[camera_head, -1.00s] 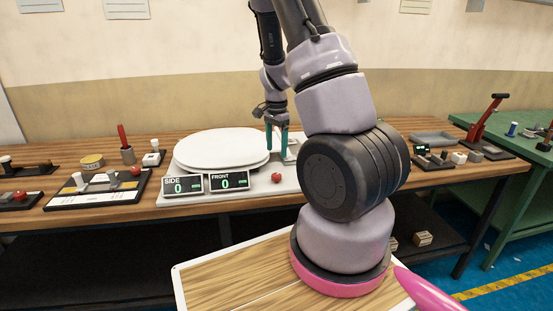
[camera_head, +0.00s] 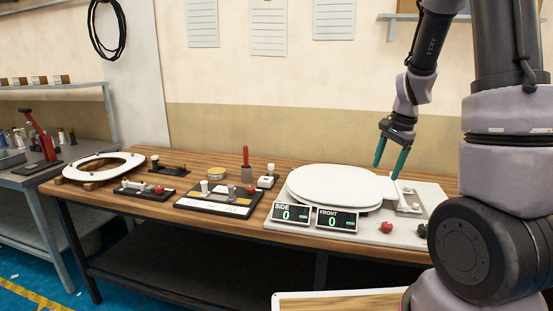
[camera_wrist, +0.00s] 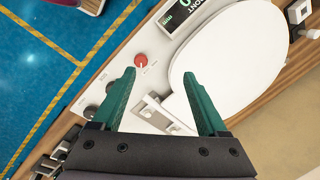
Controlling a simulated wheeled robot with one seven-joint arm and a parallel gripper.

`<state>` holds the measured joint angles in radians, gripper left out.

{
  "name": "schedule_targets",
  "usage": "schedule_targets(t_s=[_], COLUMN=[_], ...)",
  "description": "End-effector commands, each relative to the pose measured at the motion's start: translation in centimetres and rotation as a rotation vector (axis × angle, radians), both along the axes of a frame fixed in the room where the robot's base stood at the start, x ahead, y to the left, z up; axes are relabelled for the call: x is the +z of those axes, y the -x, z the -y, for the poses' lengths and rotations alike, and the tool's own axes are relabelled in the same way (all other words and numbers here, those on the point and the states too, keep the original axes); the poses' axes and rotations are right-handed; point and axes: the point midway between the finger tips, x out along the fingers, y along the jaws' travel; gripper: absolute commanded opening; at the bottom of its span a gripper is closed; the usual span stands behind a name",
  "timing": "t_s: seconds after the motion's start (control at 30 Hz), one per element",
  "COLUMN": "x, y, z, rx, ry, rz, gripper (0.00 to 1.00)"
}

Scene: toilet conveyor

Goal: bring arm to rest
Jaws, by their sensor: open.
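My gripper (camera_head: 391,158) has two teal fingers. They are spread apart with nothing between them. In the head view it hangs above the right side of a white weighing fixture, beside a white toilet seat lid (camera_head: 335,186) that lies flat on it. In the wrist view my gripper (camera_wrist: 165,95) is over the fixture's hinge end, and the lid (camera_wrist: 225,65) lies right of centre, apart from the fingers or just beneath the right one; I cannot tell how close.
The fixture has SIDE and FRONT displays (camera_head: 337,219) reading 0 and a red button (camera_head: 386,227). Several small tools and fixtures stand left on the wooden bench (camera_head: 215,163). A white seat ring (camera_head: 103,167) rests at its far left. A wall stands behind.

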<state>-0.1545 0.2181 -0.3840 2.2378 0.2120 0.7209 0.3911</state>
Motion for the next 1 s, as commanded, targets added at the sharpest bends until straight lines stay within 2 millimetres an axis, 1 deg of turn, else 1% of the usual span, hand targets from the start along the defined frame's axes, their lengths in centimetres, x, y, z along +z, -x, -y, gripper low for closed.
schedule_targets(t_s=[0.03,0.1,0.17,0.2,0.27,0.3,0.37,0.4,0.47,0.5,0.6,0.73,0.83,1.0], x=[2.4,5.1,7.3,8.8,10.8,12.1,13.9,14.9,16.5,17.4,19.1,20.4,20.8,21.0], y=[0.7,1.7,2.9,3.7,5.0,6.0,7.4,8.5,10.2,11.3,13.9,16.6,17.7,18.4], z=[-0.8,-2.0,-2.8,-3.4,-4.3,-4.7,-5.4,-5.9,-6.5,-6.9,-7.7,-8.4,-8.7,-8.8], rx=[0.040,0.105,0.160,0.198,0.254,0.291,0.346,0.383,0.436,0.472,0.550,0.623,0.657,0.677], ry=[-0.016,-0.026,-0.031,-0.029,-0.025,-0.017,-0.002,0.010,0.035,0.053,0.105,0.169,0.202,0.220], rz=[0.045,0.098,0.143,0.174,0.221,0.251,0.298,0.326,0.374,0.400,0.463,0.520,0.544,0.555], gripper=[0.76,0.76,0.76,0.76,0.76,0.76,0.76,0.76,0.76,0.76,0.76,0.76,0.76,0.76])
